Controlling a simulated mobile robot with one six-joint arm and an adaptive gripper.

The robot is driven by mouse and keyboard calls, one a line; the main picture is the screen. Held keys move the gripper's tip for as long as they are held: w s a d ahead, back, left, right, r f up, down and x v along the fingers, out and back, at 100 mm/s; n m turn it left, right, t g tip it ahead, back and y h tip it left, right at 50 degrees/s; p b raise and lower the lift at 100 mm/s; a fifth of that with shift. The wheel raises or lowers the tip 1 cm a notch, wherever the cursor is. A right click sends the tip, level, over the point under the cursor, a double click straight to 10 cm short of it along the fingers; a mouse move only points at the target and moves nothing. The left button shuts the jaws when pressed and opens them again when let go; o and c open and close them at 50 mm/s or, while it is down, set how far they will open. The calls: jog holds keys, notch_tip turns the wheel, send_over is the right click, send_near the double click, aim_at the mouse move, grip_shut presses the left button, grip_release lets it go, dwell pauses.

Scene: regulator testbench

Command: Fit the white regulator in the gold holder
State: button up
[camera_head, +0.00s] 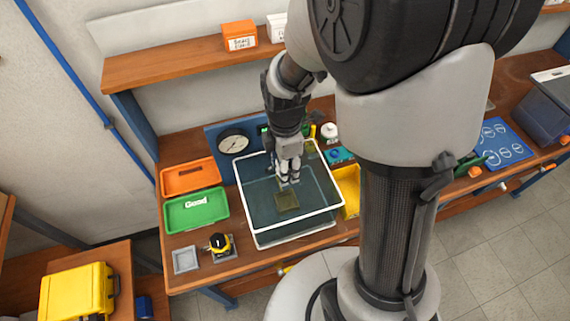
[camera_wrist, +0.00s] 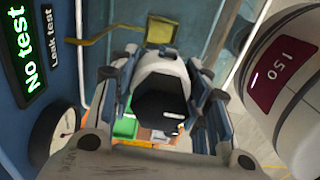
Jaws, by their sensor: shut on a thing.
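The gold holder (camera_head: 287,200) looks like a dull olive-gold square inside the clear, white-rimmed tank (camera_head: 247,222). My gripper (camera_head: 288,172) points down over the tank, above and slightly behind the holder as pictured. It is shut on the white regulator (camera_wrist: 160,72), which has a white body and a black end between the fingers in the wrist view. In the head view the fingers mostly hide the regulator. The regulator appears apart from the holder; its exact height above it is unclear. A gold bar with a square end (camera_wrist: 160,30) shows at the top of the wrist view.
A blue panel (camera_wrist: 60,80) with a gauge (camera_head: 234,142) stands behind the tank; its display reads "No test". Left are orange (camera_head: 190,176) and green "Good" (camera_head: 196,210) trays, and a black-yellow regulator (camera_head: 219,243).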

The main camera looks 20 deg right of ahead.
notch_tip(320, 180, down, 8)
jog(key=b, duration=0.6)
dwell(7.0)
